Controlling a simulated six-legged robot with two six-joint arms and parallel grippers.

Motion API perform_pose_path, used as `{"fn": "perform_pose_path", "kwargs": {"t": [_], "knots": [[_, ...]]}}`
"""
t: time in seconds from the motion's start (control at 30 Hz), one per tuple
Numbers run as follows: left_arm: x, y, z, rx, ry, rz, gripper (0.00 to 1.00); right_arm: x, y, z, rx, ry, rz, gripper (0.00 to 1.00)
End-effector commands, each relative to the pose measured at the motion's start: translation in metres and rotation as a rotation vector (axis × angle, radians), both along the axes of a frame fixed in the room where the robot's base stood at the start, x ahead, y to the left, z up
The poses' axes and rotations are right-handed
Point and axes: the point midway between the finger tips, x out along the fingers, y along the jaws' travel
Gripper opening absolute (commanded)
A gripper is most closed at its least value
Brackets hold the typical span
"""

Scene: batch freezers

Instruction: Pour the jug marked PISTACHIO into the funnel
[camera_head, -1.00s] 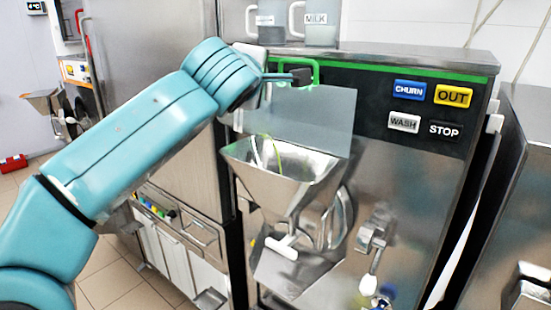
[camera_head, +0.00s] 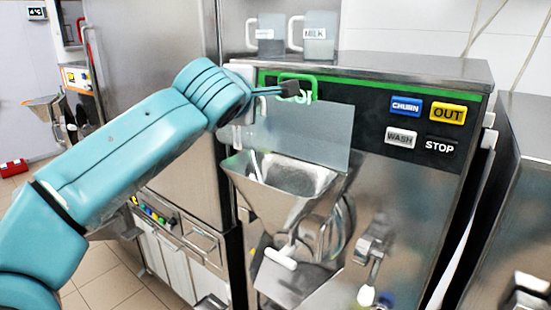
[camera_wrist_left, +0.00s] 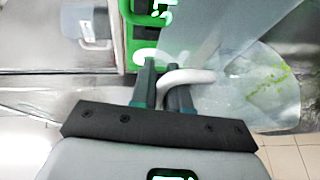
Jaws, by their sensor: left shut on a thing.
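My left gripper (camera_wrist_left: 161,80) is shut on a white curved jug handle (camera_wrist_left: 195,77). A clear surface with green streaks (camera_wrist_left: 268,85) lies right of the handle; I cannot tell whether it is jug or funnel. A pale narrow strip shows inside the funnel mouth. My right gripper is not in view.
A jug marked MILK (camera_head: 318,35) and another jug (camera_head: 270,35) stand on the machine top. The CHURN (camera_head: 406,107), OUT (camera_head: 449,113), WASH (camera_head: 400,137) and STOP (camera_head: 441,145) buttons are right of the funnel. A tap lever (camera_head: 374,245) sticks out below.

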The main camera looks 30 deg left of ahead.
Motion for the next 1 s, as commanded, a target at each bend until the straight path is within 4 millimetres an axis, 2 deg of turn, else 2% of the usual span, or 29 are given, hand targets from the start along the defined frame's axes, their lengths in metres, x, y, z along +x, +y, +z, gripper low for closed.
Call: {"fn": "perform_pose_path", "kwargs": {"t": [0.27,0.67,0.73,1.0], "knots": [[-0.001,0.022,0.0,-0.171,-0.001,0.006,0.0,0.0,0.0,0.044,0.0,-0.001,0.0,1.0],[-0.001,0.051,0.004,-0.312,-0.001,0.007,0.0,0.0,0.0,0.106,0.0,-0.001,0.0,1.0],[-0.001,0.053,-0.004,-0.35,-0.005,0.007,0.0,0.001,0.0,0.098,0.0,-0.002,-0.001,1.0],[0.0,0.066,-0.003,-0.499,-0.005,0.008,0.0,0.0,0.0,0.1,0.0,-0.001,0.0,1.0]]}}
